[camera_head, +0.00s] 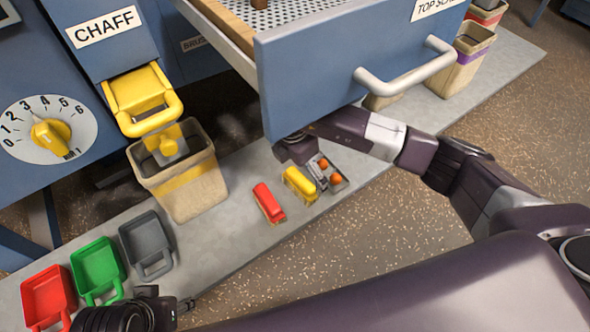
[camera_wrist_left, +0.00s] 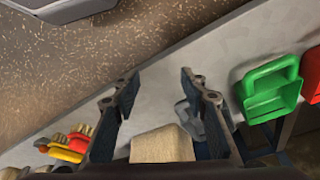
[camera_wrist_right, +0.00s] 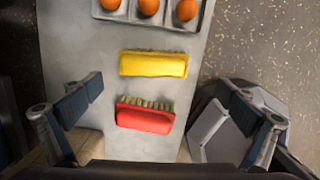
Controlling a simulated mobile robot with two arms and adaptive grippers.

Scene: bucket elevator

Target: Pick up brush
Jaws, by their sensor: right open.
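Two brushes lie on the grey platform: a red brush (camera_head: 269,203) and a yellow brush (camera_head: 299,186). In the right wrist view the red brush (camera_wrist_right: 145,117) shows pale bristles along its far side, and the yellow brush (camera_wrist_right: 153,64) lies beyond it. My right gripper (camera_head: 296,150) is below the drawer front, behind the brushes in the head view. Its fingers (camera_wrist_right: 165,92) are open and empty, with the red brush in view between them. My left gripper (camera_wrist_left: 158,78) is open and empty above the platform; it shows partly at the lower left (camera_head: 172,310).
A tray with orange balls (camera_head: 333,178) lies beside the yellow brush. The blue drawer (camera_head: 320,70) overhangs my right gripper. A yellow-banded bucket (camera_head: 185,185) stands left of the brushes. Grey (camera_head: 146,243), green (camera_head: 97,267) and red (camera_head: 46,294) scoops lie at lower left.

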